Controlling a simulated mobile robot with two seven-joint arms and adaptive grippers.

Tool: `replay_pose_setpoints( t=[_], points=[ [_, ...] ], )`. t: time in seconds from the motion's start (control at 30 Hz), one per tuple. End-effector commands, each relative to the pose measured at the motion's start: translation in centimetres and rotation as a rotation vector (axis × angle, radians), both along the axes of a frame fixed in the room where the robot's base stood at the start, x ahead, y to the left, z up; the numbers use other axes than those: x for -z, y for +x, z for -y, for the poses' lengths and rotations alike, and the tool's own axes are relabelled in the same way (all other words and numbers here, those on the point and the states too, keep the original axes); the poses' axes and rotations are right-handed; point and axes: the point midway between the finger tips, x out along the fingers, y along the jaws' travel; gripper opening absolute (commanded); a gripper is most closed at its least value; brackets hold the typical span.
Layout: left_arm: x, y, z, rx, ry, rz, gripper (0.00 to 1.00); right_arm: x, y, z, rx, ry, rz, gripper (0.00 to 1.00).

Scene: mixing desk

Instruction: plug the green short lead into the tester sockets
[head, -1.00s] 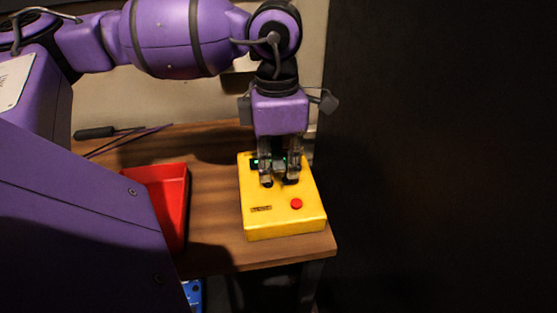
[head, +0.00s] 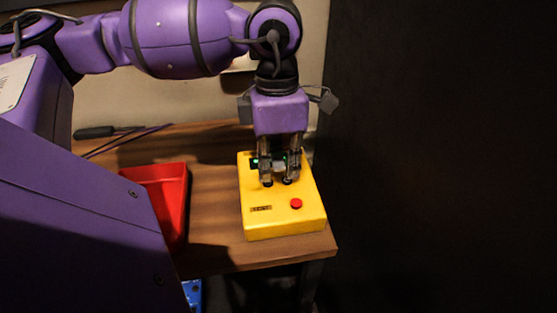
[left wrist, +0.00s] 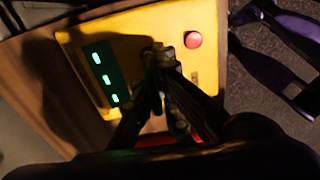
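The yellow tester box (head: 260,225) sits on the right end of the wooden bench. It carries a red button (head: 297,203) and a lit green display partly hidden behind my fingers. In the left wrist view, the tester (left wrist: 150,32) shows its green display (left wrist: 103,72) and red button (left wrist: 193,40). My left gripper (head: 278,180) points down at the tester's top, its fingertips close together near the face. Shadow hides what is between the tips. I cannot make out the green lead or the sockets. My right gripper is out of view.
A red tray (head: 174,187) stands left of the tester on the bench. A dark-handled tool (head: 96,132) and thin dark leads (head: 130,138) lie at the back left. A blue object (head: 193,293) shows low down. A black surface (head: 440,150) fills the right side.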

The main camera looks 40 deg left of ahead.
Motion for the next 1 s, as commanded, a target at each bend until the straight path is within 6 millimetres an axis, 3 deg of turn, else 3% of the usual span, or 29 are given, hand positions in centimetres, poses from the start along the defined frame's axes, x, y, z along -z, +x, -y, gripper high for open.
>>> replay_pose_setpoints(
  t=[1.0],
  points=[
    [0.58, -0.02, -0.02, 0.000, 0.001, -0.001, 0.00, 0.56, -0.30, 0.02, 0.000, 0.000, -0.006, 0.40]
  ],
)
